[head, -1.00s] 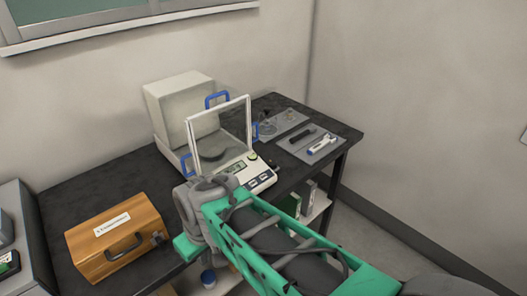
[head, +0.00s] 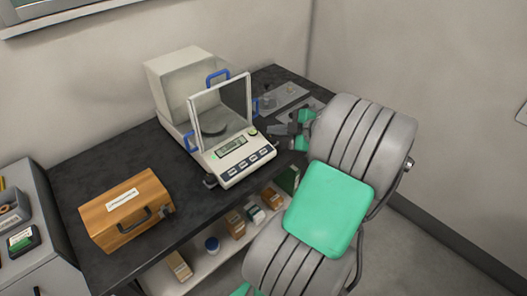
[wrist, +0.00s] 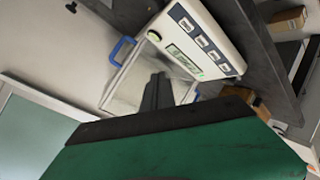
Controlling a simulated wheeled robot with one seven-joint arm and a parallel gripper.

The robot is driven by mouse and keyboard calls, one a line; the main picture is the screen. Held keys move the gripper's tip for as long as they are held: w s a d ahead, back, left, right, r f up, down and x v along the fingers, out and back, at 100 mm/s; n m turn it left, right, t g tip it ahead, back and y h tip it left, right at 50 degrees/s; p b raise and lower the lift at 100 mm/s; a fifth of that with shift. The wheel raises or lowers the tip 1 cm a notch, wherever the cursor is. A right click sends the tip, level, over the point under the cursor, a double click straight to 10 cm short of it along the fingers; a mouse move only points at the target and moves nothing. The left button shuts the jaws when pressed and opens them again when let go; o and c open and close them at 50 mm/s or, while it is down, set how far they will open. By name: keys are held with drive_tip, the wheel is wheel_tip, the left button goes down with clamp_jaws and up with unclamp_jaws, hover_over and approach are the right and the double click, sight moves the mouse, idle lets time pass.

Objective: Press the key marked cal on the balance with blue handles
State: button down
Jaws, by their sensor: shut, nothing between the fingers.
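The balance with blue handles (head: 236,161) stands on the dark table in the head view, with its glass draft shield, round pan and a sloped front panel. Its front panel has a lit green display (head: 231,144) and a row of several dark-labelled keys (head: 250,160); the key markings are too small to read. In the wrist view the panel (wrist: 204,39) shows at the top, tilted, with the keys (wrist: 203,42) beside the display (wrist: 184,61). My gripper (head: 297,128) is just right of the balance, apart from the keys. Its fingers (wrist: 157,92) are shut and empty.
A wooden case (head: 127,208) stands on the table at left. Grey trays (head: 285,97) lie behind my gripper at the right. A shelf (head: 207,262) under the table holds small boxes and a jar. A grey cabinet (head: 27,215) stands at far left.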

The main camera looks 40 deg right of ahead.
sight(263, 152)
drive_tip(key=shift+f, duration=0.1)
drive_tip(key=f+b, duration=0.1)
drive_tip(key=f, duration=0.1)
drive_tip(key=w+f+b, duration=0.1)
drive_tip(key=f, duration=0.2)
drive_tip(key=w+f+b, duration=0.1)
drive_tip(key=f, duration=0.1)
drive_tip(key=shift+a+f, duration=0.1)
drive_tip(key=shift+f, duration=0.15)
drive_tip(key=shift+w+f+b, duration=0.3)
drive_tip(key=shift+f+b, duration=0.1)
drive_tip(key=shift+b, duration=0.2)
drive_tip(key=shift+f, duration=0.1)
idle(1.4)
drive_tip(key=shift+w+f+b, duration=0.1)
drive_tip(key=shift+f+b, duration=0.25)
drive_tip(key=shift+b, duration=0.5)
drive_tip(key=shift+w+f+b, duration=0.1)
drive_tip(key=shift+f+b, duration=0.2)
drive_tip(key=shift+b, duration=0.3)
idle(0.6)
drive_tip(key=shift+s+r, duration=0.2)
drive_tip(key=shift+r, duration=0.55)
